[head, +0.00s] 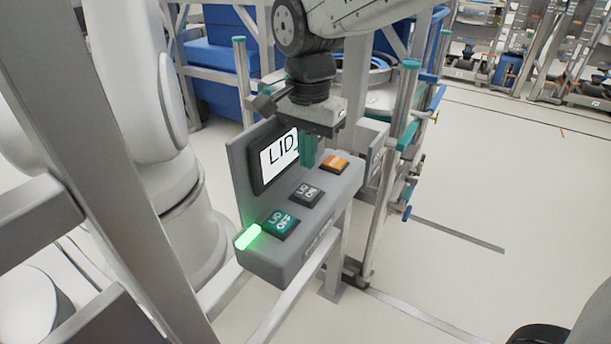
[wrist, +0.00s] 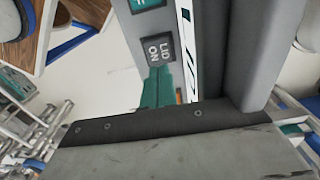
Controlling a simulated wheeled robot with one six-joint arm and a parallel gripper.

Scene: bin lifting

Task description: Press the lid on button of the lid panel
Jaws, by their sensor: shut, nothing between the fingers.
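The grey lid panel (head: 290,250) has an upright back with a white screen reading "LID" (head: 279,155). On its sloped face are a green "LID OFF" button (head: 280,224), a dark "LID ON" button (head: 306,194) and an orange button (head: 333,163). A green light (head: 247,237) glows at its near left corner. My gripper (head: 308,163) points down above the panel, with its green fingers shut and empty, close to the screen. In the wrist view, the fingers (wrist: 158,88) reach toward the "LID ON" button (wrist: 157,49). I cannot tell whether they touch it.
A metal frame with teal-capped posts (head: 400,130) stands right behind the panel. Blue bins (head: 220,75) stand at the back left. A large white machine arm (head: 150,130) and grey beams (head: 105,190) are close on the left. The floor on the right (head: 500,180) is clear.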

